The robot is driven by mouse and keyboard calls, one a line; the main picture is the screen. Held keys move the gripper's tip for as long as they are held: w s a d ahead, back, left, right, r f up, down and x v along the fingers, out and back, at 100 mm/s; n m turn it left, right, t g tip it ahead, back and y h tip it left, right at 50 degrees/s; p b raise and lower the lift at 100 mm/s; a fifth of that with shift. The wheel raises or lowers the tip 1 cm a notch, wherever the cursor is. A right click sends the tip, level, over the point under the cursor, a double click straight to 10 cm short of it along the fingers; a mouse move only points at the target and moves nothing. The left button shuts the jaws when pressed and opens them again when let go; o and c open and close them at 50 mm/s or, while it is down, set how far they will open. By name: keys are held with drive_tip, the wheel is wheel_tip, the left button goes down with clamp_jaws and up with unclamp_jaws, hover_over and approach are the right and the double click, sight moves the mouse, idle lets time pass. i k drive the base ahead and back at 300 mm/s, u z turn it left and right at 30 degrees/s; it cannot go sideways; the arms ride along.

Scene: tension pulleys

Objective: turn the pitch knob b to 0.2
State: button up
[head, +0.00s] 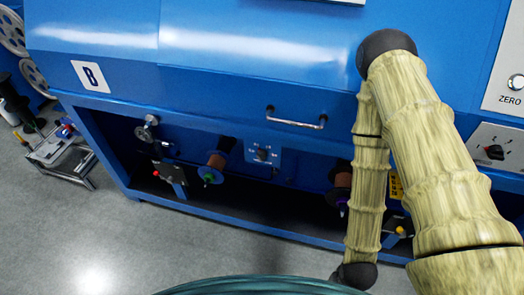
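A small blue panel with a dark knob (262,154) sits in the recess below the machine's handle. Another dark knob with a red mark (495,152) is on a light plate with dial marks at the right edge. I cannot read which knob is pitch knob b, nor its setting. My straw-coloured arm crosses the right half of the view and hides part of the machine front. My gripper is not in view.
A metal handle (297,122) sticks out from the machine front. Brown spools (216,162) and small fittings stand in the recess. A ZERO button (516,82) is at the right. A metal cart (66,152) stands at the left. The grey floor (110,235) in front is clear.

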sight(261, 155)
drive_tip(key=z, duration=2.65)
drive_tip(key=k, duration=0.75)
drive_tip(key=u, duration=1.6)
